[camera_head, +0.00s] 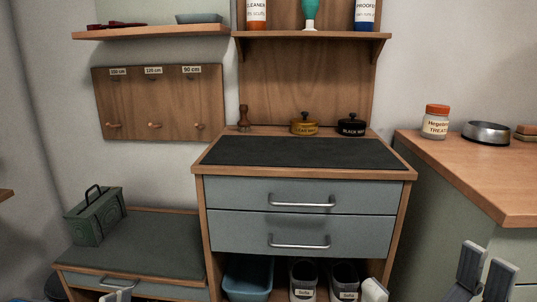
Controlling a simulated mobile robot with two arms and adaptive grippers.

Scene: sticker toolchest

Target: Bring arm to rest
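My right gripper (485,270) shows at the lower right corner, in front of the right-hand counter. Its two grey fingers point up and stand apart, with nothing seen between them. A small pale tip at the bottom left edge (117,296) looks like part of my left gripper, in front of the low bench. Almost all of it is cut off by the frame, so its opening cannot be told. Another pale grey piece (374,291) shows at the bottom edge right of centre; I cannot tell which part it is.
The tool chest (304,193) has two closed drawers and a dark mat (300,153) on top, with tins behind it. A green metal box (95,215) sits on the low bench (155,242).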

